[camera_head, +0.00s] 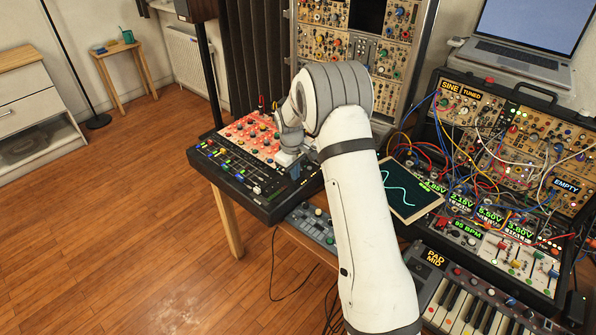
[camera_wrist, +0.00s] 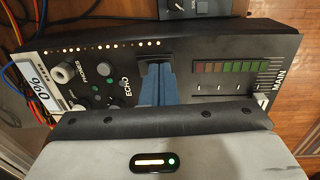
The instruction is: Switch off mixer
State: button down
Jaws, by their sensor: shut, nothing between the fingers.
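The mixer (camera_head: 264,212) is a black console with a red knob section and rows of coloured faders, on a wooden table left of my arm in the head view. In the wrist view its dark panel (camera_wrist: 215,48) shows a red-to-green level meter (camera_wrist: 230,66), a MAIN label, knobs on the left and a sideways 0% display (camera_wrist: 38,86). My gripper (camera_wrist: 157,72) shows as blue-grey fingers, shut and empty, over a dark recess or switch in the panel. I cannot tell if they touch it. In the head view my arm partly hides the mixer's right side.
A small grey device (camera_head: 313,226) lies in front of the mixer. A tablet-like screen (camera_head: 408,188), a cabled synth case (camera_head: 505,150) and a keyboard (camera_head: 470,305) crowd the right. A tall module rack (camera_head: 330,40) stands behind. The floor (camera_head: 110,220) at left is clear.

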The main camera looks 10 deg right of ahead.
jog(key=shift+r, duration=0.5)
notch_tip(320, 180, up, 13)
jog(key=s+a, duration=0.1)
jog(key=shift+a, duration=0.2)
jog(key=shift+w+d, duration=0.5)
jog(key=shift+w, duration=0.05)
